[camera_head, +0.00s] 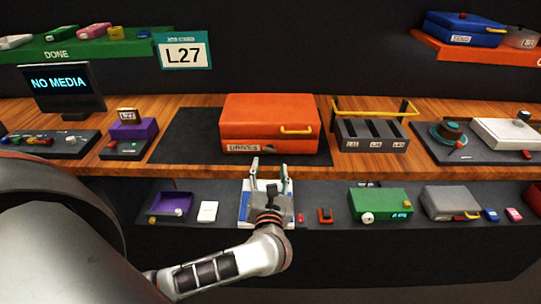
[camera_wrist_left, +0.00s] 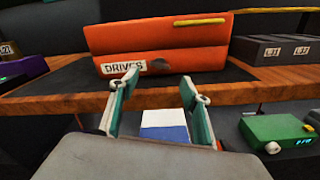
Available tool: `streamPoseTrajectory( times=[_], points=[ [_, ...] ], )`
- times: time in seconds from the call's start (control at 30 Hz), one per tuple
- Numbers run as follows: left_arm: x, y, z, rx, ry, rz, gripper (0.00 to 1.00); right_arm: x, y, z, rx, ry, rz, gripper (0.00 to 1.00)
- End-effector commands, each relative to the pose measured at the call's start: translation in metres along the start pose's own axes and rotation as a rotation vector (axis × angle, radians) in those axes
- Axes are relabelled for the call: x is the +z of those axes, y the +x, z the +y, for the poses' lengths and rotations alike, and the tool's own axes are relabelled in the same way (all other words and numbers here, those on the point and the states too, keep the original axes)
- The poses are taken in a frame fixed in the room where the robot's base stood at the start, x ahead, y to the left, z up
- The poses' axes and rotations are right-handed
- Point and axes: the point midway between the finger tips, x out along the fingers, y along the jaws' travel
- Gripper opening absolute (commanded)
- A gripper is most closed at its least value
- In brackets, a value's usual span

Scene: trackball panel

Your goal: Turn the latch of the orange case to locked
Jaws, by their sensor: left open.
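The orange case (camera_head: 270,122) stands closed on a dark mat on the wooden bench, with a label reading DRIVES and a yellow bar handle on its front right. It also fills the upper middle of the left wrist view (camera_wrist_left: 160,45). A dark round spot (camera_wrist_left: 161,66) shows on its front beside the label; I cannot tell whether it is the latch. My left gripper (camera_head: 270,173) is open and empty, just in front of the bench edge and below the case, apart from it. Its two green-padded fingers also show in the left wrist view (camera_wrist_left: 155,97). My right gripper is not in view.
A slotted rack (camera_head: 372,134) with a yellow bar stands right of the case. A purple box (camera_head: 132,129) is to the left. A lower shelf under the gripper holds a blue-and-white item (camera_wrist_left: 165,126), a green box (camera_head: 380,204) and a grey case (camera_head: 450,201).

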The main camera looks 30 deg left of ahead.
Motion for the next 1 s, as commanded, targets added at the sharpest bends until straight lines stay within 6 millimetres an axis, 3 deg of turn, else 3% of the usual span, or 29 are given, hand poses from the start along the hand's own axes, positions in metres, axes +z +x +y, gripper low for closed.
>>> streamPoseTrajectory(
  times=[0.2,0.4,0.77,0.9,0.93,1.0],
  points=[
    [0.003,0.036,0.001,0.003,0.004,-0.005,0.47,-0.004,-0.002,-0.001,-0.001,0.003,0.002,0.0],
    [0.002,0.057,0.001,0.002,0.005,-0.004,0.47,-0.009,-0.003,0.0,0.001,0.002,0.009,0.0],
    [0.001,0.063,0.001,0.001,0.003,-0.003,0.47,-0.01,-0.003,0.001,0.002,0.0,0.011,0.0],
    [0.001,0.063,0.001,0.001,0.003,-0.003,0.13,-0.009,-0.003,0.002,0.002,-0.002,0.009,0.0],
    [0.001,0.063,0.001,0.001,0.003,-0.003,0.09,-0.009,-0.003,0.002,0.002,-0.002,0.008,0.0],
    [0.001,0.063,0.001,0.001,0.003,-0.003,0.09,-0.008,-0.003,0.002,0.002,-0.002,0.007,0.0]
  ],
)
